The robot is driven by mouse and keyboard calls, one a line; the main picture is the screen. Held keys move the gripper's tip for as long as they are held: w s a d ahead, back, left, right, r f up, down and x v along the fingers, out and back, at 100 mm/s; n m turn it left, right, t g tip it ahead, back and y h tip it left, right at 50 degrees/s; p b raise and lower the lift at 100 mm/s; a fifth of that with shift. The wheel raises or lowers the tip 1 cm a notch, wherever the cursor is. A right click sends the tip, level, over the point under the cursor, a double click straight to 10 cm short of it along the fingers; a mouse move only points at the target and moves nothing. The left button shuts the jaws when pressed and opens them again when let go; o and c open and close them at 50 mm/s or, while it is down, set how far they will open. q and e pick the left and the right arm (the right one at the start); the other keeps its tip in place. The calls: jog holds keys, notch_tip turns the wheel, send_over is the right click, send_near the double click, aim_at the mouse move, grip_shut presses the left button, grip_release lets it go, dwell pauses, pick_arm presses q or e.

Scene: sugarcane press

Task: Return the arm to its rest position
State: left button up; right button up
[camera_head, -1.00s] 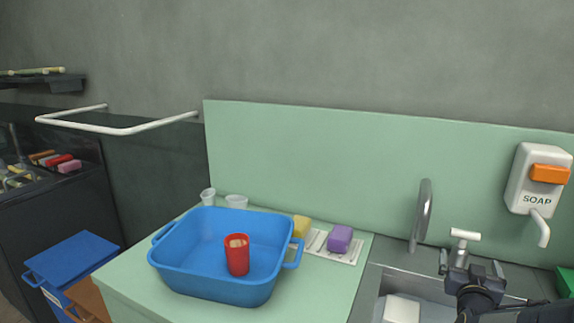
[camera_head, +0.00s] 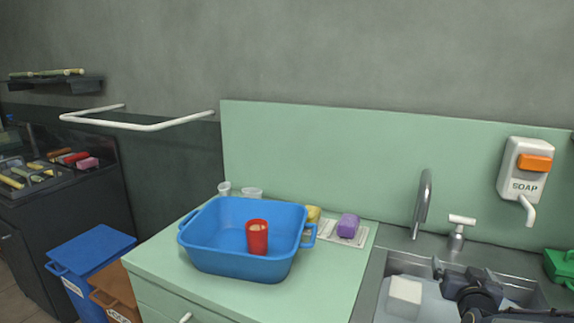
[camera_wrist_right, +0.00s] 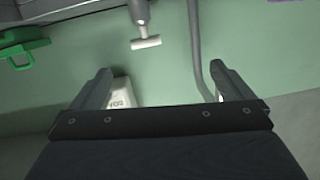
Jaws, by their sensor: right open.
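My right gripper (camera_head: 465,271) is over the sink (camera_head: 376,285) at the lower right of the head view. It is open, with nothing between its fingers. In the right wrist view its two fingers (camera_wrist_right: 160,70) stand wide apart in front of the green wall panel. My right forearm runs out of the head view at the lower right. My left gripper is in neither view.
A blue basin (camera_head: 232,262) with a red cup (camera_head: 257,238) stands on the green counter (camera_head: 330,285). A curved faucet (camera_head: 422,205), a tap handle (camera_head: 458,228) and a white block (camera_head: 405,297) are near the gripper.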

jog(key=s+a+f+n+g+y, duration=0.2)
jog(key=s+a+g+y, duration=0.3)
jog(key=s+a, duration=0.85)
jog(key=s+a+f+n+g+y, duration=0.2)
jog(key=s+a+g+y, duration=0.3)
jog(key=s+a, duration=0.85)
notch_tip(320, 180, up, 13)
jog(key=s+d+t+p, duration=0.1)
jog(key=s+d+p, duration=0.1)
jog(key=p, duration=1.1)
jog(key=shift+d+f+y, duration=0.2)
jog(key=shift+d+y, duration=0.1)
jog(key=shift+d, duration=0.15)
